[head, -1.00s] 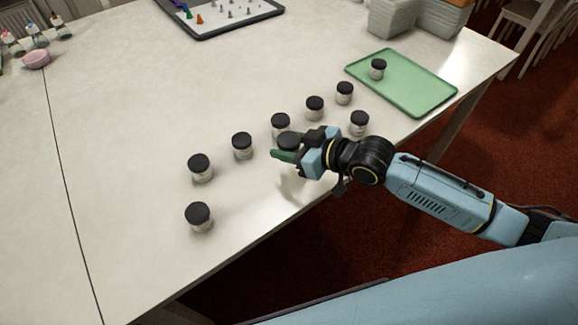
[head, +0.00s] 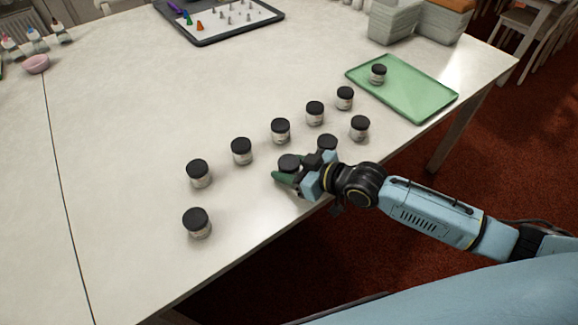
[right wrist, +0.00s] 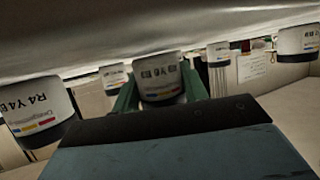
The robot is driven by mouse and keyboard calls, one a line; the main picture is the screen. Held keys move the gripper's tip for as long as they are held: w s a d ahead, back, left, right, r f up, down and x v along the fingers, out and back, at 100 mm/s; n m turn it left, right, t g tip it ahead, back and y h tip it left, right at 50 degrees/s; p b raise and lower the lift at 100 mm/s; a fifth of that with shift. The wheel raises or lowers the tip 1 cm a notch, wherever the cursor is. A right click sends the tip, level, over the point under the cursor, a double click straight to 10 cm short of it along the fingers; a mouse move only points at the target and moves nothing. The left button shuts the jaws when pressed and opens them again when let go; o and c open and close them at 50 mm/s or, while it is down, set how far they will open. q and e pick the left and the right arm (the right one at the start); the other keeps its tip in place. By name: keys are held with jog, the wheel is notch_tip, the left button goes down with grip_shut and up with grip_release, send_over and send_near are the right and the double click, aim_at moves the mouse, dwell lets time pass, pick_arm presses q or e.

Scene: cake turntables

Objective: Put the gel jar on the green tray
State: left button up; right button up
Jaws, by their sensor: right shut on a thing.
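My right gripper (head: 286,176) is shut on a small jar with a black lid (head: 289,162), near the table's front edge. The held jar also shows in the right wrist view, upside down in the picture, with its label (right wrist: 158,72) between the green fingers. I cannot tell whether its base touches the table. The green tray (head: 420,99) lies at the right end of the table, with one similar jar (head: 378,74) on its left part. My left gripper is not in view.
Several look-alike jars stand around the gripper, including one (head: 327,144) close behind it and one (head: 359,127) between it and the tray. Grey containers (head: 393,22) stand beyond the tray. Most of the tray's surface is clear.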

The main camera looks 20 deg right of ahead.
jog(key=shift+f, duration=0.15)
jog(key=o, duration=1)
